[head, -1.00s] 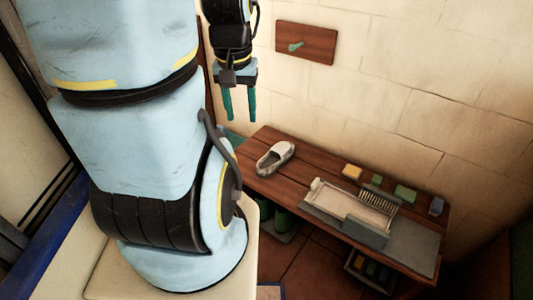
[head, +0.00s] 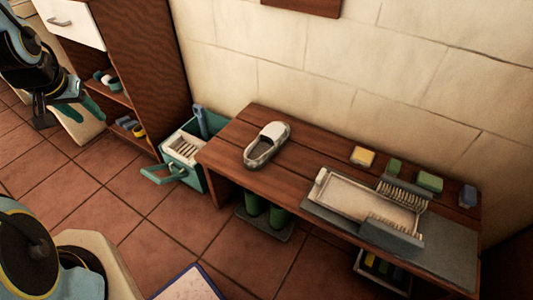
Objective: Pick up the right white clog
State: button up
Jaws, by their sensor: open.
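One white clog (head: 267,146) lies on the left part of the brown wooden bench (head: 225,160) in the head view, its opening toward the near left. I see no second clog, so I cannot tell from the picture whether this is the right one of a pair. My gripper (head: 82,108) is at the upper left, well to the left of the bench and apart from the clog. Its teal fingers are open, with nothing visible between them.
A pale washing tray (head: 345,190) with a rack stands right of the clog. A yellow sponge (head: 363,156) and green blocks lie behind it. A teal crate (head: 186,162) stands left of the bench, green boots (head: 265,213) below. A brown shelf cabinet (head: 135,60) stands behind the crate.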

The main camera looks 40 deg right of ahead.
jog(key=w+d+f+m+h+b, duration=0.1)
jog(key=d+f+m+h+b, duration=0.1)
jog(key=d+f+b, duration=0.6)
jog(key=m+g+h+b, duration=0.2)
jog(key=m+h+b, duration=0.6)
jog(key=b, duration=0.7)
send_near(251, 144)
jog(key=d+f, duration=0.1)
jog(key=w+d+h+b, duration=0.1)
jog(key=d, duration=0.1)
jog(key=shift+w+d+f+n, duration=0.1)
jog(key=shift+w+f+n, duration=0.05)
jog(key=shift+f+n, duration=0.2)
jog(key=shift+b+x, duration=1.1)
jog(key=shift+x, duration=2)
jog(key=shift+f, duration=0.1)
grip_shut()
